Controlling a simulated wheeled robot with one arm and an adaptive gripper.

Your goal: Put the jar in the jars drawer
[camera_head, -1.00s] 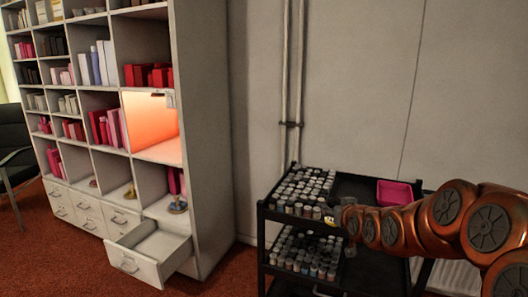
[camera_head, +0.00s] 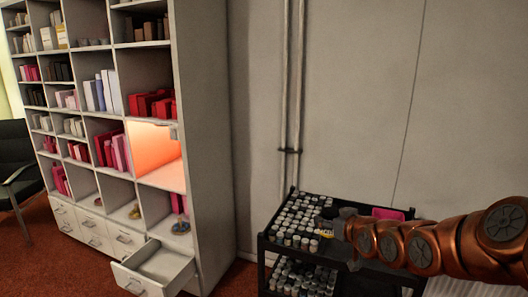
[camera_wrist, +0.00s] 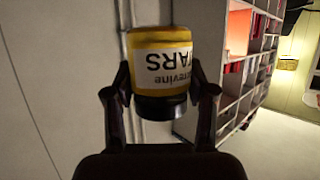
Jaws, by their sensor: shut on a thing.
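My gripper (camera_wrist: 160,100) is shut on a jar (camera_wrist: 160,45) with a yellow body, a white label and a dark end, seen upside down in the wrist view. In the head view the jar (camera_head: 320,229) is small, held above the black cart beside its rows of small jars. An open, empty-looking white drawer (camera_head: 160,268) sticks out at the bottom right of the shelf unit, left of the cart and well away from my gripper. Any label on the drawer is too small to read.
The tall white shelf unit (camera_head: 205,130) holds books and boxes. Red carpet lies between the cart and the drawer.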

